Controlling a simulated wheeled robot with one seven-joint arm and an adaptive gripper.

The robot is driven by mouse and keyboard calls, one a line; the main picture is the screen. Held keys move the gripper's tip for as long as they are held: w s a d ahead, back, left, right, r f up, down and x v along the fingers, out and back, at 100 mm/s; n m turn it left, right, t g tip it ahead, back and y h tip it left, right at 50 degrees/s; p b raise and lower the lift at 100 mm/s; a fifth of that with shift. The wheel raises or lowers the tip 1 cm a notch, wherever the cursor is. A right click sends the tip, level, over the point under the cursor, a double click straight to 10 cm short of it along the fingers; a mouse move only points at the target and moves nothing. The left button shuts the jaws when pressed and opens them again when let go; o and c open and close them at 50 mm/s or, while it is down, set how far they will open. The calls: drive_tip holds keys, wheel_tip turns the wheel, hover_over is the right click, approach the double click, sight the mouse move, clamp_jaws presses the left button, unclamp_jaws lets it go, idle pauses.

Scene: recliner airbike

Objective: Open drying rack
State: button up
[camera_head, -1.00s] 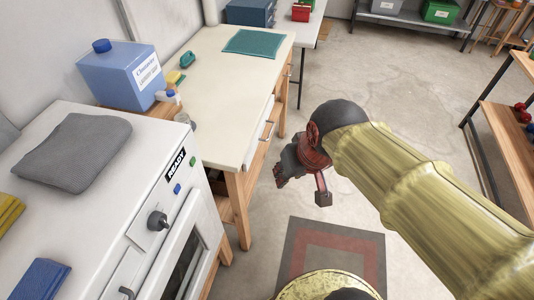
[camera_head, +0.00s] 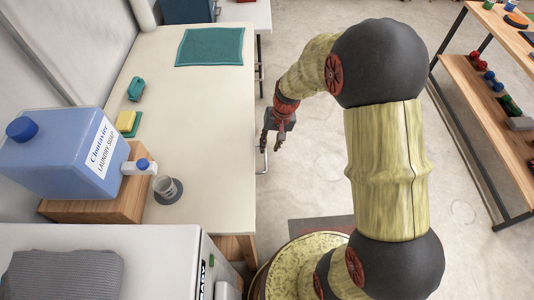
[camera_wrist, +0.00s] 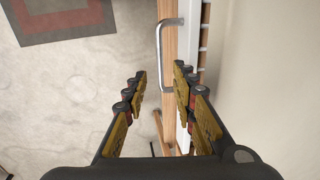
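The drying rack front shows in the wrist view as a wooden strip (camera_wrist: 169,12) with a silver bar handle (camera_wrist: 161,50). White slatted parts (camera_wrist: 204,45) lie right behind it, against the table side. My gripper (camera_wrist: 160,78) is open and empty. The handle's near end appears between its two fingers, but I cannot tell how far off it is, and no grip shows. In the head view my gripper (camera_head: 277,142) hangs just right of the cream table's edge. The rack is mostly hidden under the tabletop there.
The cream table (camera_head: 210,110) bears a teal cloth (camera_head: 210,47), a sponge (camera_head: 125,122) and a grey cup (camera_head: 167,187). A blue detergent jug (camera_head: 55,155) stands at left, by a white machine (camera_head: 160,265). A shelf (camera_head: 480,85) stands at right.

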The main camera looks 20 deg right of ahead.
sight(266, 157)
drive_tip(key=f, duration=0.3)
drive_tip(key=a+f+b, duration=0.1)
drive_tip(key=f, duration=0.1)
drive_tip(key=shift+w+f+b, duration=0.15)
drive_tip(key=shift+f+b, duration=0.15)
drive_tip(key=shift+f, duration=0.1)
drive_tip(key=shift+c, duration=1.4)
drive_tip(key=c, duration=0.4)
clamp_jaws()
